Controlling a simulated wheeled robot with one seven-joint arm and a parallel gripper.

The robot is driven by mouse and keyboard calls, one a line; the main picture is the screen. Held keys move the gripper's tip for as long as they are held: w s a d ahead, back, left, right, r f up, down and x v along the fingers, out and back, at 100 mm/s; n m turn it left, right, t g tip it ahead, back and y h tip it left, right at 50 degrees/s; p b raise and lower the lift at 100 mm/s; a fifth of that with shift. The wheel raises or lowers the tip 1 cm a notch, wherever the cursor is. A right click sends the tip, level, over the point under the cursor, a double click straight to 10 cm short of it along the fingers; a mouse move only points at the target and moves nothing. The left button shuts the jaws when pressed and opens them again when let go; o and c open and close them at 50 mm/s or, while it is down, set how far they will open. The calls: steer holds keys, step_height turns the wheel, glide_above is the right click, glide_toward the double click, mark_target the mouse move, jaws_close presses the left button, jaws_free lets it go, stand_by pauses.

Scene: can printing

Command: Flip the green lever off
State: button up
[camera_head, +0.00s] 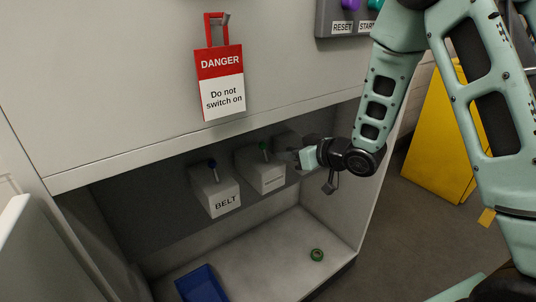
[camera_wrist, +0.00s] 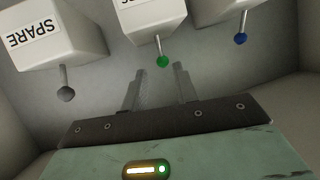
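The green lever has a green ball knob (camera_head: 264,146) on a short stem and points up from the middle switch box (camera_head: 262,178) in the recess. In the wrist view, which is upside down, the green knob (camera_wrist: 163,61) lies between the lines of my two fingers, just beyond their tips. My gripper (camera_wrist: 158,72) is open with nothing between its fingers. In the head view my gripper (camera_head: 297,157) is to the right of the green lever, apart from it. Much of its fingers is hard to make out there.
A blue-knobbed lever (camera_head: 212,162) on the BELT box (camera_head: 222,197) stands to the left. A grey-knobbed lever (camera_wrist: 66,94) on the SPARE box (camera_wrist: 55,35) is on the other side. A blue tray (camera_head: 202,285) and green ring (camera_head: 317,255) lie below. A danger tag (camera_head: 220,75) hangs above.

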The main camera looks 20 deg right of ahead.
mark_target(265, 153)
steer(key=x, duration=0.8)
steer(key=shift+w+a+f, duration=0.15)
steer(key=shift+w, duration=0.05)
jaws_close()
